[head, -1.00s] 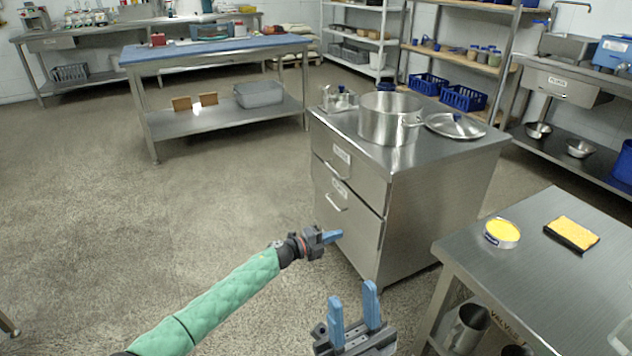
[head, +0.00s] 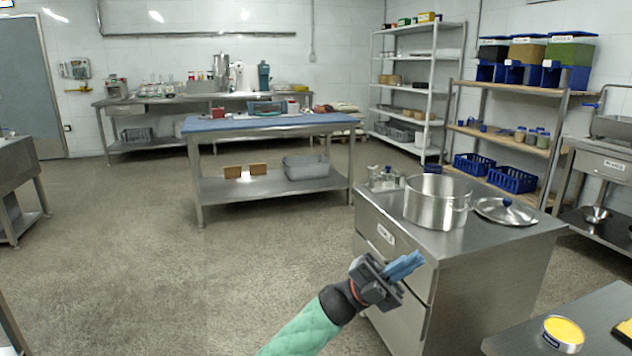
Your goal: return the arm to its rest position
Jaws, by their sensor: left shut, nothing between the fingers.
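My left gripper (head: 405,267) is shut and empty, with its blue fingers together. It is in the lower middle of the head view, in front of the steel drawer cabinet (head: 490,290), and hides part of its drawer front. I cannot tell whether it touches the cabinet. My left arm in its green sleeve comes up from the bottom edge. My right gripper is out of the picture.
A steel pot (head: 436,203) and a lid (head: 504,210) stand on the cabinet. A steel table with a yellow-topped round tin (head: 563,334) is at the lower right. A blue-topped table (head: 270,122) stands behind.

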